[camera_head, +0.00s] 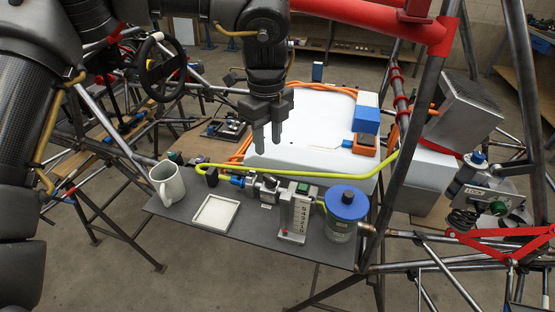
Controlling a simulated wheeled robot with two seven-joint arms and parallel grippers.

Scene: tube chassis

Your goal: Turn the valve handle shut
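A small silver valve fitting (269,188) stands on the dark grey shelf (190,208). A small blue part (238,181) sits at its left side; I cannot tell whether this is the valve handle or a hose connector, or how far the handle is turned. My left gripper (267,148) points down from above, behind and above the fitting in the picture, over the front left of the white panel. Its two fingers are apart with nothing between them, and it does not touch the valve. My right gripper is not in view.
A flow gauge (296,217) and a blue-lidded jar (342,226) stand right of the valve. A yellow-green hose (330,175) runs behind. Tubes of the chassis (402,165) rise at the right.

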